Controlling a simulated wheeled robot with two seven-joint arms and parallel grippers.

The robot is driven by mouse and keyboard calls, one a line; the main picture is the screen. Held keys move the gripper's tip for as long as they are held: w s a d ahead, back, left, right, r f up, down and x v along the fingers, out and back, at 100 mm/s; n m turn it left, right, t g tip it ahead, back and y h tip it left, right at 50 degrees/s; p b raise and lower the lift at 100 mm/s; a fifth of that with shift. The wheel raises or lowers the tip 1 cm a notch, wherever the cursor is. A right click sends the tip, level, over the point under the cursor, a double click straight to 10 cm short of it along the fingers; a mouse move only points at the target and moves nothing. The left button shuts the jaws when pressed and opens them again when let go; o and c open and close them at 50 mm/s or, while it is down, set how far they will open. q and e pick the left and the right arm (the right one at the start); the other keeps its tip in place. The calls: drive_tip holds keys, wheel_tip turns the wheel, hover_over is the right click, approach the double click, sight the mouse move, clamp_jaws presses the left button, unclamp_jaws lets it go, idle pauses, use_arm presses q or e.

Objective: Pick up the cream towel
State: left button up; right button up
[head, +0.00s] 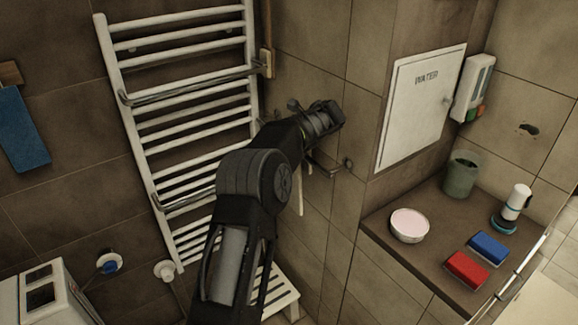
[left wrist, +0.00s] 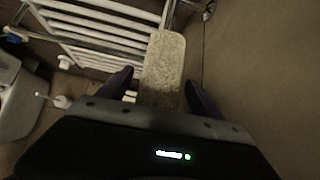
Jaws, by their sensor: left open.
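The cream towel (left wrist: 163,70) shows in the left wrist view as a pale, speckled, upright strip. It lies between the two dark fingers of my left gripper (left wrist: 160,88), which is open, with one finger on each side. I cannot tell whether either finger touches it. In the head view only a thin pale edge of the towel (head: 300,196) shows below my arm, by a short wall rail (head: 328,170). My left arm covers the rest, and the fingertips there are hard to make out. My right gripper is in neither view.
A white ladder radiator (head: 190,130) stands on the wall left of my arm. A counter (head: 385,228) at right holds a bowl (head: 409,226), a green cup (head: 460,174), a bottle, and red and blue blocks. A low white slatted stool (head: 283,292) is below.

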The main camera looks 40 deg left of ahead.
use_arm(q)
drive_tip(key=shift+c, duration=0.2)
clamp_jaws()
idle(0.7)
